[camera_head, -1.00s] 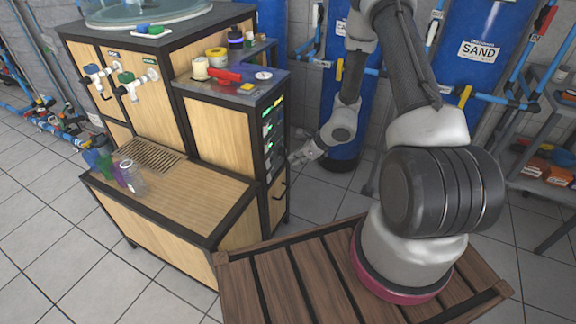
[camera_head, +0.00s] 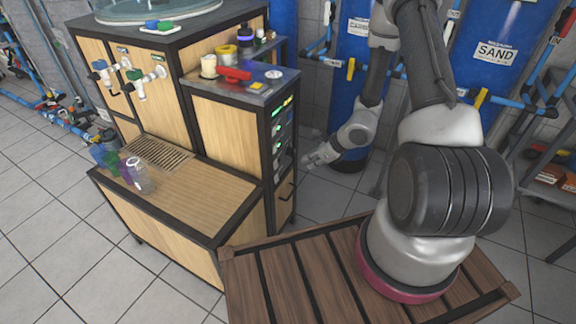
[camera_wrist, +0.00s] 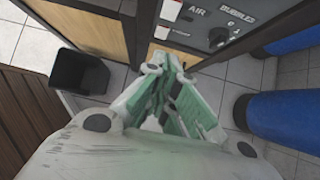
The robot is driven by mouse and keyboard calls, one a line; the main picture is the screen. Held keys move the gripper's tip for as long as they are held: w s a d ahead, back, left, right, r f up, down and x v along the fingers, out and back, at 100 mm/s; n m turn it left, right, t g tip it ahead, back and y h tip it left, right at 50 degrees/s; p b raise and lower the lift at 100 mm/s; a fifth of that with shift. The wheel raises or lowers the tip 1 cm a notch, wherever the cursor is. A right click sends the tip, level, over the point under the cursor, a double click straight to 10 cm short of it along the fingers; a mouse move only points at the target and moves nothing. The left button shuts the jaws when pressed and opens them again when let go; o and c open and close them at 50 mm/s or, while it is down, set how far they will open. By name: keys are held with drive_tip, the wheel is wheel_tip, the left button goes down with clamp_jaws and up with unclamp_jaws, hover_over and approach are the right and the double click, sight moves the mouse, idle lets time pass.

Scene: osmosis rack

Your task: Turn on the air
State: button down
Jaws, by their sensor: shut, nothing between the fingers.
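The narrow side panel of the wooden cabinet carries a column of controls (camera_head: 279,135) with green lights in the head view. In the wrist view, the panel shows an AIR label (camera_wrist: 197,11) and a BUBBLES label (camera_wrist: 237,17) near the top edge. A dark round knob (camera_wrist: 218,36) sits just below these labels. My gripper (camera_head: 316,158) is to the right of the panel in the head view, apart from it. In the wrist view my gripper (camera_wrist: 180,92) is shut and empty, below the labels. The top of the panel is cut off there.
A dark bin (camera_wrist: 79,82) stands on the floor beside the cabinet. Blue tanks (camera_head: 482,40) stand behind my arm. The cabinet top holds a candle (camera_head: 208,66) and a red valve (camera_head: 233,75). Coloured glasses (camera_head: 139,175) stand on the lower ledge. Tiled floor (camera_head: 60,235) is clear at left.

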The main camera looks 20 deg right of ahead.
sight(275, 164)
drive_tip(key=shift+f, duration=0.1)
drive_tip(key=w+a+r+x, duration=0.1)
drive_tip(key=x, duration=1.1)
drive_tip(key=shift+w+a, duration=0.45)
drive_tip(key=shift+w, duration=0.05)
drive_tip(key=shift+r, duration=0.1)
drive_tip(key=shift+w+a, duration=0.2)
